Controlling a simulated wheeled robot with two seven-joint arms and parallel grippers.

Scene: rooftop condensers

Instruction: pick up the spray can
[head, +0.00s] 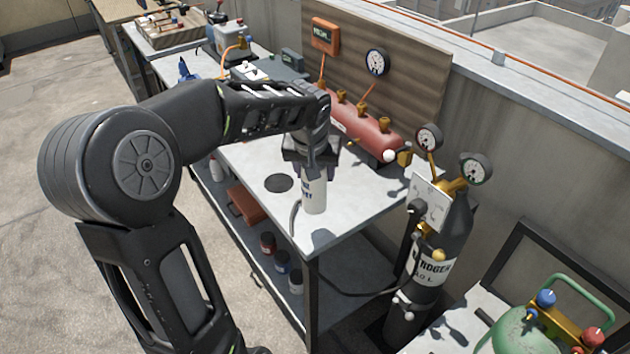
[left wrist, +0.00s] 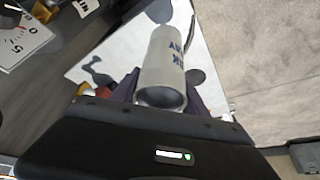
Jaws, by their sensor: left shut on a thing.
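The spray can (head: 314,192) is a white cylinder with dark lettering, upright at the near end of the grey workbench (head: 345,222). My left gripper (head: 312,168) comes down over it from above and is shut on its upper part. In the left wrist view the can (left wrist: 164,65) sits between the fingers of my left gripper (left wrist: 160,98), with part of its lettering showing. Whether the can's base touches the bench top or hangs just above it, I cannot tell. My right gripper is not in view.
A red manifold (head: 360,128) with brass fittings lies behind the can, before a wooden board with a gauge (head: 376,62). A dark nitrogen cylinder (head: 440,250) with gauges stands right of the bench. A dark round disc (head: 279,183) lies left of the can.

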